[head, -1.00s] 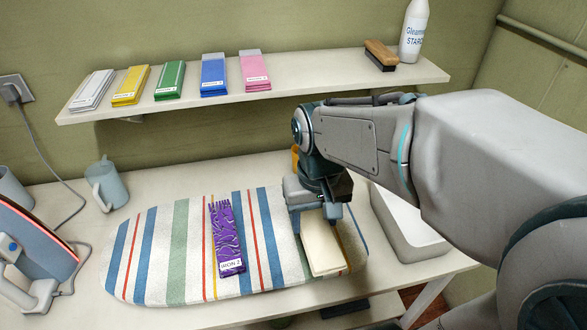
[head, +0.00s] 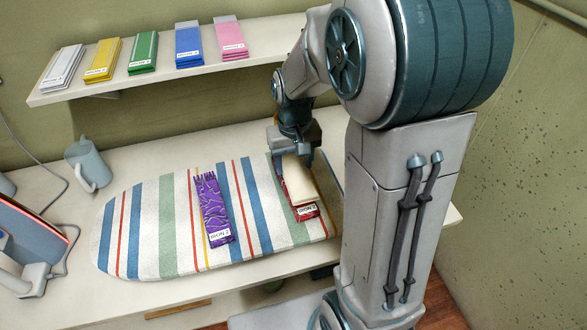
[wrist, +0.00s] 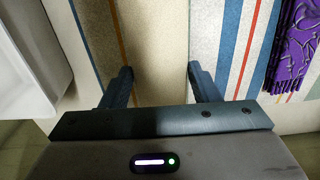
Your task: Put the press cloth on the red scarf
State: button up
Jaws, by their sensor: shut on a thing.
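The cream press cloth (head: 302,180) is in my gripper (head: 293,158) above the right part of the striped ironing board (head: 150,225). The red scarf (head: 304,207), with a white label, lies on the board under the cloth. Its front end and left edge show; the cloth hides the rest. I cannot tell whether the cloth touches the scarf. In the wrist view the cloth (wrist: 161,50) spans between my two fingers (wrist: 160,82), and the scarf does not show. A purple patterned scarf (head: 214,205) labelled IRON 2 lies left of the cloth, apart from it.
A shelf (head: 120,82) above holds several folded cloths in white, yellow, green, blue and pink.

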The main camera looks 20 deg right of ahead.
aim_at(294, 166)
jog(key=shift+f, duration=2)
jog(key=shift+f, duration=0.15)
jog(key=o, duration=1)
jog(key=shift+c, duration=0.2)
